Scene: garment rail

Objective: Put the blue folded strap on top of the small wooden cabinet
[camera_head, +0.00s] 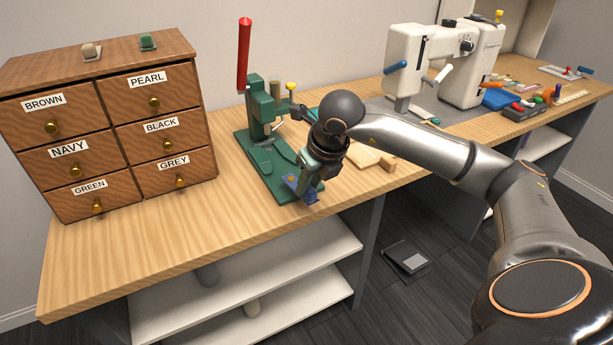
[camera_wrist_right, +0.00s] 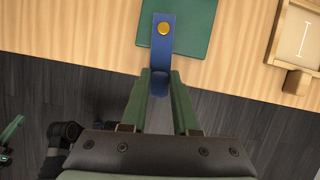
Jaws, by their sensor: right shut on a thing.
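The blue folded strap (camera_head: 299,188) has a brass-coloured snap on it. It also shows in the right wrist view (camera_wrist_right: 163,45), with its near end between the fingers. My right gripper (camera_head: 308,190) is shut on the strap at the front edge of the green press base. The right wrist view shows the same gripper (camera_wrist_right: 160,85) with its green fingers on the strap. The small wooden cabinet (camera_head: 110,120) stands at the left of the bench, with labelled drawers and brass knobs.
Two small pieces, one beige (camera_head: 91,51) and one green (camera_head: 148,41), sit on the cabinet top, towards the back. The green press (camera_head: 262,110) with a red lever (camera_head: 244,55) stands right of the cabinet. A white sewing machine (camera_head: 440,65) stands farther right. Bench is clear in front of the cabinet.

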